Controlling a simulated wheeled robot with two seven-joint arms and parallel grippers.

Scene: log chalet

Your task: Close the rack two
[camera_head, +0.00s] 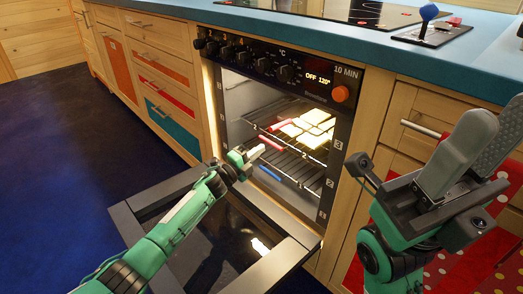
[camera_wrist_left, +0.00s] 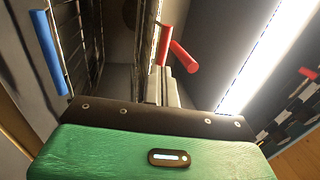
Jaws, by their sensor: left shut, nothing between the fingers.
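The open oven (camera_head: 283,122) holds wire racks. An upper rack carries several pale slices like bread (camera_head: 305,128). Two red handles show at the racks' fronts, a farther one (camera_head: 283,125) and a nearer one (camera_head: 271,143). A blue handle (camera_head: 270,173) is lower. Which rack is rack two is not certain. My left gripper (camera_head: 257,152) is shut and empty at the oven mouth, its tips close to the nearer red handle; contact cannot be told. The wrist view shows my fingers (camera_wrist_left: 161,88) below the red handle (camera_wrist_left: 184,57), with the blue handle (camera_wrist_left: 47,52) left. My right gripper (camera_head: 482,138) is open and empty.
The oven door (camera_head: 162,200) is folded down under my left arm. Wooden drawers (camera_head: 165,95) stand left of the oven. The blue worktop (camera_head: 270,20) runs above, with a joystick (camera_head: 426,15) on it. A polka-dot cloth (camera_head: 490,255) hangs at right.

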